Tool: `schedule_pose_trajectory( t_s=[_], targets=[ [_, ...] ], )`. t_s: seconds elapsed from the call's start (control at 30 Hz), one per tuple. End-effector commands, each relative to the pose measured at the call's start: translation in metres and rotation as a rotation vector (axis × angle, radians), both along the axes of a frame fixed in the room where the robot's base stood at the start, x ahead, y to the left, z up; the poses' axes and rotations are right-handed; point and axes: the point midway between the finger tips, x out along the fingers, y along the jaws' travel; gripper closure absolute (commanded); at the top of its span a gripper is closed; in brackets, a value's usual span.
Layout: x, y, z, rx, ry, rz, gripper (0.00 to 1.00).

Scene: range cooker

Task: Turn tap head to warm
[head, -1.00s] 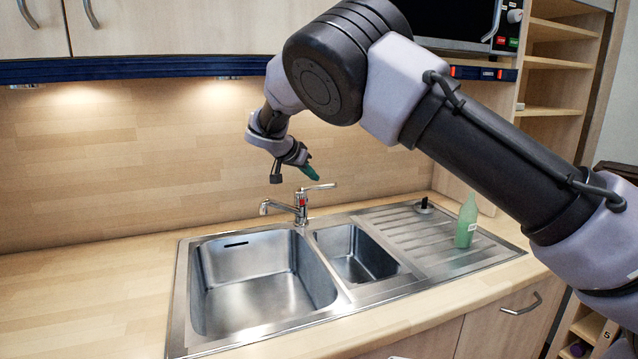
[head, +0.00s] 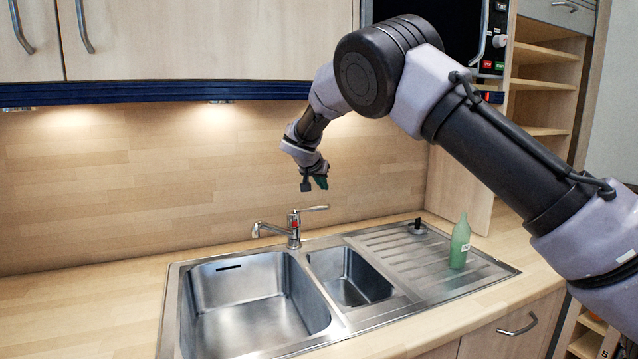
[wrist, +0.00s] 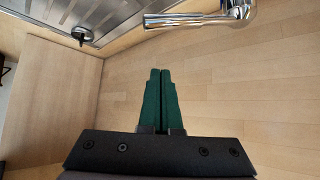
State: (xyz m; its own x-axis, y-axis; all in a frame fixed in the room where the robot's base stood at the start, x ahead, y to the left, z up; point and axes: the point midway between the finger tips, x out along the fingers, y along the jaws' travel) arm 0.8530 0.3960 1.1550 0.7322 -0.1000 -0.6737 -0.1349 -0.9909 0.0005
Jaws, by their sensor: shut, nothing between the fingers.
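The chrome tap (head: 294,238) stands behind the sink, between the two basins. Its spout points left and its lever head (head: 313,208) sticks out to the right, with a red mark on the body. In the wrist view the lever (wrist: 190,20) shows at the top, beyond and to the right of my fingertips. My gripper (head: 321,182) hangs above the tap lever, apart from it. In the wrist view its green fingers (wrist: 160,72) are together and empty.
The steel sink has a large left basin (head: 255,310), a small basin (head: 350,285) and a ribbed drainer (head: 400,248). The wooden back wall is close behind the tap.

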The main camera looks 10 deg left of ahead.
Motion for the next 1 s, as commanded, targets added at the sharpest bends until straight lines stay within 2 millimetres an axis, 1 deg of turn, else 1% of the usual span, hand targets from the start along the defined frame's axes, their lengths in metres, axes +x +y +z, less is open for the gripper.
schedule_pose_trajectory(
  t_s=[0.03, 0.23, 0.3, 0.4, 0.5, 0.63, 0.93, 1.0],
  targets=[
    [0.009, -0.002, -0.009, -0.001, 0.001, -0.001, 1.0],
    [0.039, -0.006, -0.037, -0.001, 0.001, -0.001, 1.0],
    [0.022, -0.001, -0.04, -0.001, 0.001, 0.005, 1.0],
    [0.011, 0.0, -0.045, -0.001, 0.001, 0.002, 1.0],
    [0.004, 0.0, -0.049, -0.001, 0.0, 0.002, 1.0],
    [0.0, 0.001, -0.05, 0.0, 0.0, 0.001, 1.0],
    [0.0, 0.001, -0.05, 0.001, 0.0, -0.001, 1.0],
    [-0.004, 0.002, -0.051, -0.001, 0.0, -0.013, 1.0]
  ],
)
